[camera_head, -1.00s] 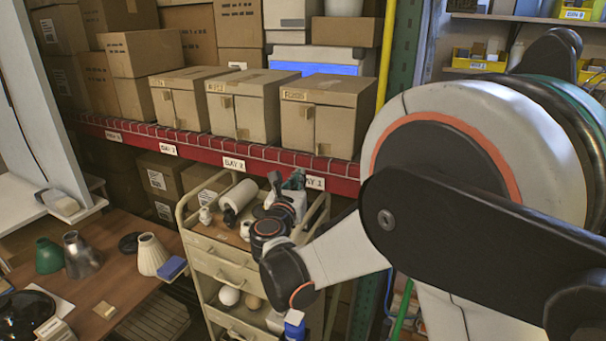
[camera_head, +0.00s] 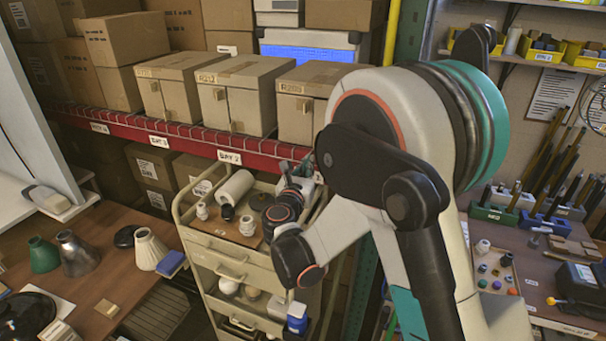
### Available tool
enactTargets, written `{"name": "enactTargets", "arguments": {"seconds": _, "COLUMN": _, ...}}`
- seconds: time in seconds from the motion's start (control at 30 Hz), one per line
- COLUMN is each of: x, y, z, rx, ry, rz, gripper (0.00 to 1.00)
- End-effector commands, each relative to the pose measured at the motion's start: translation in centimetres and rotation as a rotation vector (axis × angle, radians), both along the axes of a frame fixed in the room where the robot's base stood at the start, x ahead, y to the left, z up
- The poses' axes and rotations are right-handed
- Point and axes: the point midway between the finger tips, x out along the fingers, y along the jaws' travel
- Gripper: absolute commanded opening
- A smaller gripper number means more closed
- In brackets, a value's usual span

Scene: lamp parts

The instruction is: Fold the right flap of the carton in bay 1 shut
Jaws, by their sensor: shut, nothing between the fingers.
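The bay 1 carton is the rightmost tan carton (camera_head: 296,103) on the red-edged shelf. My arm covers its right part, so I cannot see its right flap or how that flap stands. The left part of its front shows, with a small tab. My gripper (camera_head: 303,168) is small and partly hidden by my own wrist. It is shut and empty, above the right side of the cart, below and in front of the shelf edge. It appears apart from the carton.
Two similar cartons (camera_head: 245,98) (camera_head: 178,88) stand to the left on the shelf (camera_head: 195,143). The drawer cart (camera_head: 225,255) with a paper roll and small parts stands below. A table (camera_head: 100,290) with lampshades is at left, a cluttered bench (camera_head: 545,270) at right.

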Motion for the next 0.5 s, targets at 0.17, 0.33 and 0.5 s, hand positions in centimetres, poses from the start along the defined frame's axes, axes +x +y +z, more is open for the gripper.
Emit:
{"name": "enactTargets", "arguments": {"seconds": 0.17, "x": 3.2, "y": -1.0, "z": 0.0, "rx": 0.000, "ry": 0.000, "rz": -0.002, "gripper": 0.00}}
{"name": "enactTargets", "arguments": {"seconds": 0.33, "x": 5.1, "y": -1.5, "z": 0.0, "rx": 0.000, "ry": 0.000, "rz": -0.001, "gripper": 0.00}}
{"name": "enactTargets", "arguments": {"seconds": 0.5, "x": 5.8, "y": -1.7, "z": 0.0, "rx": 0.000, "ry": 0.000, "rz": 0.000, "gripper": 0.00}}
